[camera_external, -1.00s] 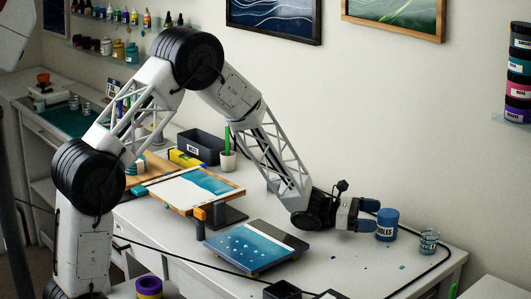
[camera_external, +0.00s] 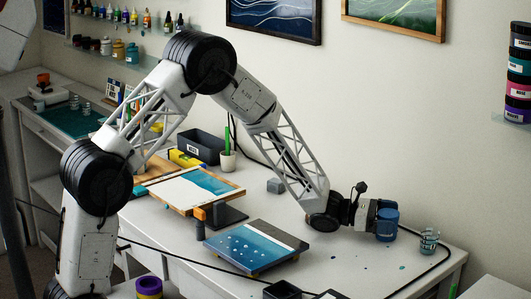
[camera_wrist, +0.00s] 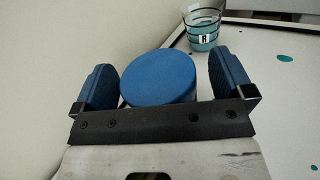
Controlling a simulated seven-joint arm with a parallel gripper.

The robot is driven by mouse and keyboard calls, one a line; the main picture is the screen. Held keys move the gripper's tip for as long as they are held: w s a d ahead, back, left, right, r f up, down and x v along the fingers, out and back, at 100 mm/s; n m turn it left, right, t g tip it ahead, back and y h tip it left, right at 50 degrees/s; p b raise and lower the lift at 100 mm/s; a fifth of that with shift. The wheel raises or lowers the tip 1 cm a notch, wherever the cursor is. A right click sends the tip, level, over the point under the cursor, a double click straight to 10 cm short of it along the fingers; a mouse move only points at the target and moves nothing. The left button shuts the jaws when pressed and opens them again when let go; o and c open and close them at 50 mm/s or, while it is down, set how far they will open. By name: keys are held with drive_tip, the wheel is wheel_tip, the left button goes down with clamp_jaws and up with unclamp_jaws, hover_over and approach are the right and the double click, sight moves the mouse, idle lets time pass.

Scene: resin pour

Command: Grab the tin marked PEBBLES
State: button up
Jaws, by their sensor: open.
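The blue tin (camera_external: 387,235) stands upright near the far right part of the white table. Its label read "BLES" a second ago and is now covered by my gripper. My gripper (camera_external: 386,219) is low over the table, with its fingers at the tin. In the wrist view the round blue top of the tin (camera_wrist: 160,78) lies between the two blue fingers of my open gripper (camera_wrist: 163,88). A small gap shows beside the left finger; the tin also looks apart from the right finger.
A banded glass (camera_external: 429,240) with blue-green liquid stands just right of the tin; it also shows in the wrist view (camera_wrist: 203,28). A black cable runs along the table's right side. A blue painted panel (camera_external: 255,247) lies left of my gripper. A few paint drops dot the table.

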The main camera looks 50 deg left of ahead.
sight(389, 213)
drive_tip(key=c, duration=1.1)
drive_tip(key=shift+r, duration=0.1)
drive_tip(key=shift+r, duration=0.75)
wheel_tip(389, 213, up, 2)
drive_tip(key=s+a, duration=0.1)
drive_tip(key=s, duration=0.4)
drive_tip(key=s+a+r, duration=0.1)
drive_tip(key=s, duration=0.4)
drive_tip(key=s+a, duration=0.1)
drive_tip(key=s, duration=0.4)
drive_tip(key=shift+s+a+r, duration=0.2)
drive_tip(key=shift+s+a, duration=0.1)
drive_tip(key=shift+a, duration=0.1)
